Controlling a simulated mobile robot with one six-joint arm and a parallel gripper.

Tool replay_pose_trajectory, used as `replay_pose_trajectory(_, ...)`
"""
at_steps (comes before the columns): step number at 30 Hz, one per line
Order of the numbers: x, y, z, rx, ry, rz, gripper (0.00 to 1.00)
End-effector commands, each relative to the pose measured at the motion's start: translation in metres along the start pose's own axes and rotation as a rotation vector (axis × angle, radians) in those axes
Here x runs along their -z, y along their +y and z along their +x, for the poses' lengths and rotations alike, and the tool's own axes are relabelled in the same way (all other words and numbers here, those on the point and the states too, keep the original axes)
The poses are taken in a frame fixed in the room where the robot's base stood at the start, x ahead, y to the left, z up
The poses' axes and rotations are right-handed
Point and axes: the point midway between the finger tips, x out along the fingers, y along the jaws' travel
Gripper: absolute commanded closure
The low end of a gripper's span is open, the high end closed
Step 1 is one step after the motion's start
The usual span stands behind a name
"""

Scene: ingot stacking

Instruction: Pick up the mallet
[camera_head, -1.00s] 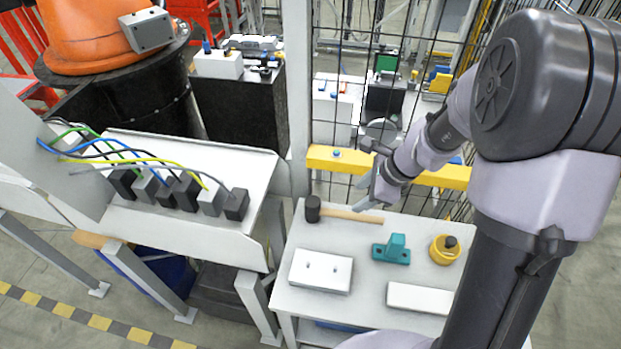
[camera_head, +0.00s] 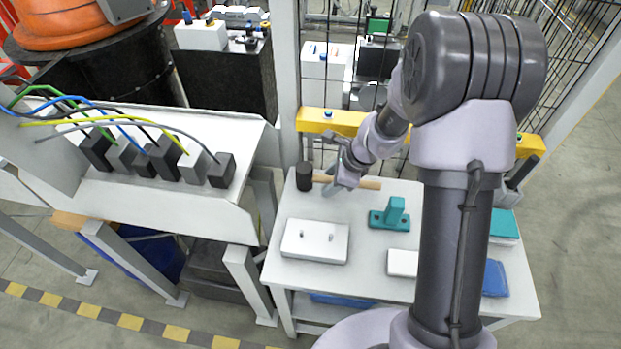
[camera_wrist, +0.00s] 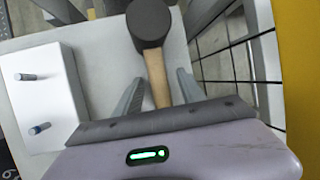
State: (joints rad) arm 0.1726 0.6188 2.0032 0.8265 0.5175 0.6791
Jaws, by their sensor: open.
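The mallet has a dark cylindrical head and a wooden handle. It lies on the white table (camera_head: 370,270), with its head (camera_head: 304,176) at the back left and its handle (camera_head: 371,184) pointing right. In the wrist view the mallet head (camera_wrist: 149,22) is at the top centre, and the handle (camera_wrist: 157,78) runs down between the fingers. My gripper (camera_head: 335,184) is above the handle close to the head, hiding part of the handle. In the wrist view my gripper (camera_wrist: 160,88) is open, with one finger on each side of the handle. Contact cannot be seen.
A white block with two pegs (camera_head: 315,241) lies front left of the mallet; it also shows in the wrist view (camera_wrist: 42,95). A teal bracket (camera_head: 390,215) stands to the right. A yellow rail (camera_head: 345,121) and wire fence stand behind the table.

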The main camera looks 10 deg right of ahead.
Motion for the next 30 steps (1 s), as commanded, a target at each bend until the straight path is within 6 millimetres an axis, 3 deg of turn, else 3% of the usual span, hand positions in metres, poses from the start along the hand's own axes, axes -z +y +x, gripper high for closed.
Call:
replay_pose_trajectory(6,0.001,0.0,0.001,0.0,0.0,0.0,0.55)
replay_pose_trajectory(13,0.001,0.0,0.001,0.0,0.0,0.0,1.0)
replay_pose_trajectory(23,-0.002,-0.001,-0.005,0.001,0.0,-0.001,1.0)
replay_pose_trajectory(30,-0.026,-0.015,-0.064,0.003,0.0,-0.002,1.0)
